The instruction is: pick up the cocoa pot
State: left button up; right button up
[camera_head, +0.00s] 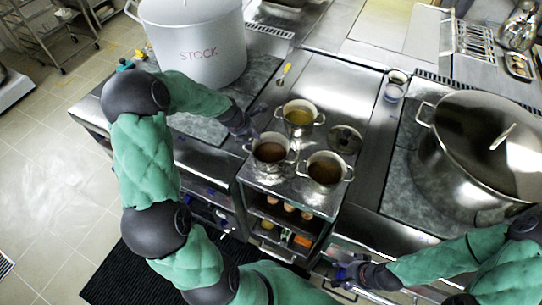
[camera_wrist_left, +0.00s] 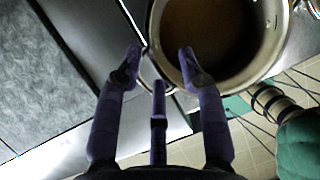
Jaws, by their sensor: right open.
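Three small metal pots stand on the steel counter in the head view. The front left pot (camera_head: 270,153) and the front right pot (camera_head: 325,171) hold brown liquid; the back pot (camera_head: 299,117) holds yellowish liquid. I cannot tell by label which brown one is cocoa. My left gripper (camera_head: 251,133) is open beside the front left pot's left handle. In the left wrist view, a brown-filled pot (camera_wrist_left: 215,35) lies just ahead of my left gripper (camera_wrist_left: 158,60), one fingertip overlapping its rim; contact is unclear. My right gripper (camera_head: 345,271) is open and empty, low at the front right.
A dark round item (camera_head: 345,139) and small cups (camera_head: 394,91) are nearby. Shelves (camera_head: 285,232) with several items are below.

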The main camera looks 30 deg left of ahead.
aim_at(254, 140)
pick_arm(q)
jog(key=x, duration=0.1)
jog(key=b+x, duration=0.1)
jog(key=x, duration=0.2)
jog(key=shift+s+a+f, duration=0.1)
jog(key=shift+s+a, duration=0.2)
jog(key=shift+s, duration=0.05)
jog(key=shift+w+f, duration=0.2)
jog(key=shift+f, duration=0.2)
jog(key=shift+r, duration=0.1)
grip_shut()
